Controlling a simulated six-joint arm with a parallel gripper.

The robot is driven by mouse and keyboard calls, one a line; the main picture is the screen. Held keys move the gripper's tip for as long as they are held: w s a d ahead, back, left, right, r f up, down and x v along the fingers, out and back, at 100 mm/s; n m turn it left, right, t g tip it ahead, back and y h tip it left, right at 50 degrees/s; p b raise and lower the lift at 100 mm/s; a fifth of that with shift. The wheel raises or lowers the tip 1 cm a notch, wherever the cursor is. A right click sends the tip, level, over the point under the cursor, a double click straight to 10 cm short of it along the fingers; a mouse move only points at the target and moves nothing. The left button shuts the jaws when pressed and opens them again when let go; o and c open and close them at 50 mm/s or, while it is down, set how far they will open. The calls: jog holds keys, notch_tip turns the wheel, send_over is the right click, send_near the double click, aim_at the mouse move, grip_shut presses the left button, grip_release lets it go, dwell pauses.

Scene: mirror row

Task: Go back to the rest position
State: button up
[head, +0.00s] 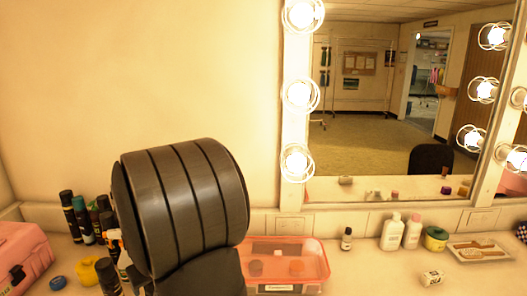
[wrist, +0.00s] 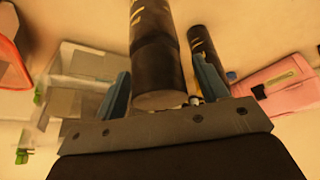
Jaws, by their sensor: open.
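My gripper (wrist: 161,68) shows in the wrist view, its two blue fingers apart. A dark cylindrical can (wrist: 157,55) with yellow marks lies in the view between the fingers; I cannot tell whether either finger touches it. A second dark can (wrist: 207,42) is just beyond the right finger. In the head view a large dark ribbed part of my arm stands over the counter at centre left. It hides the gripper there.
Several dark cans (head: 70,215) and a pink case (head: 22,255) stand at the left. A coral clear box (head: 285,245) sits right of my arm. White bottles (head: 391,232), a jar (head: 435,239) and a tray (head: 480,250) stand below the lit mirror (head: 375,120). Clear containers (wrist: 85,65) show in the wrist view.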

jog(key=shift+r, duration=1)
